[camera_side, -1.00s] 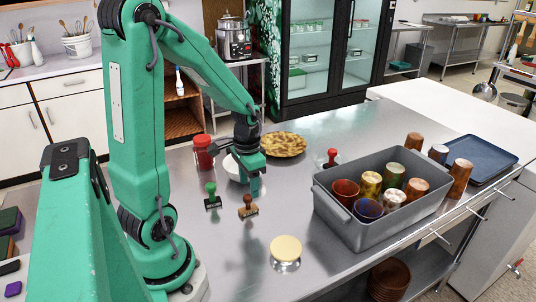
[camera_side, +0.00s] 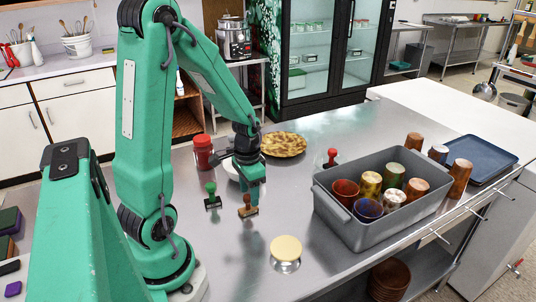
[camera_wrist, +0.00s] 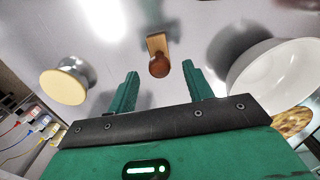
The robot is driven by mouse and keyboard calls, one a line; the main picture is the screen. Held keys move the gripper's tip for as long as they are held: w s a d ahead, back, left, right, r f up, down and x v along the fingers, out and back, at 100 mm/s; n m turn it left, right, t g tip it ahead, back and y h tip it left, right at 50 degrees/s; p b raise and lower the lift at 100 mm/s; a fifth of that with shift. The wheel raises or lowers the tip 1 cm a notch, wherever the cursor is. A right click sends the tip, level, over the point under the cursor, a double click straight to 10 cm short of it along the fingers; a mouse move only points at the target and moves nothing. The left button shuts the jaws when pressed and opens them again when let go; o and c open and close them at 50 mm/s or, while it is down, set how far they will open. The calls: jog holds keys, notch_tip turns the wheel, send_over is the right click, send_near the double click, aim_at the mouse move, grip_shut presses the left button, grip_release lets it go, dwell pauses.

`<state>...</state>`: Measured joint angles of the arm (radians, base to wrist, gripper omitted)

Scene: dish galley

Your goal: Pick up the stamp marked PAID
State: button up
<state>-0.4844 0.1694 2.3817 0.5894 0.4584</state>
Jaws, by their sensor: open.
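A stamp with a brown wooden handle (camera_side: 248,211) stands on the steel counter, just under my gripper (camera_side: 252,196). In the wrist view the brown stamp's round knob (camera_wrist: 159,67) lies between the lines of my two fingers, near the level of their tips. The jaws (camera_wrist: 160,76) are open and empty. A stamp with a green handle (camera_side: 212,197) stands left of the brown one. A stamp with a red handle (camera_side: 332,156) stands farther right, by the grey bin. I cannot read PAID on any stamp.
A white bowl (camera_wrist: 280,75) is close to my right finger in the wrist view. A cream-topped round object (camera_side: 286,250) stands in front. A grey bin (camera_side: 361,235) of cups is to the right. A red jar (camera_side: 203,150) and a pie (camera_side: 284,144) are behind.

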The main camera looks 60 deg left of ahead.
aim_at(249, 195)
jog(key=shift+f, duration=2.45)
jog(key=c, duration=1.1)
jog(key=shift+o, duration=0.2)
jog(key=shift+r, duration=0.2)
jog(key=shift+r, duration=0.8)
jog(key=shift+d+r, duration=0.2)
jog(key=shift+r, duration=1)
jog(key=d+r, duration=0.6)
jog(key=d, duration=0.5)
jog(key=shift+s+d+r, duration=0.15)
jog(key=shift+s+r, duration=0.15)
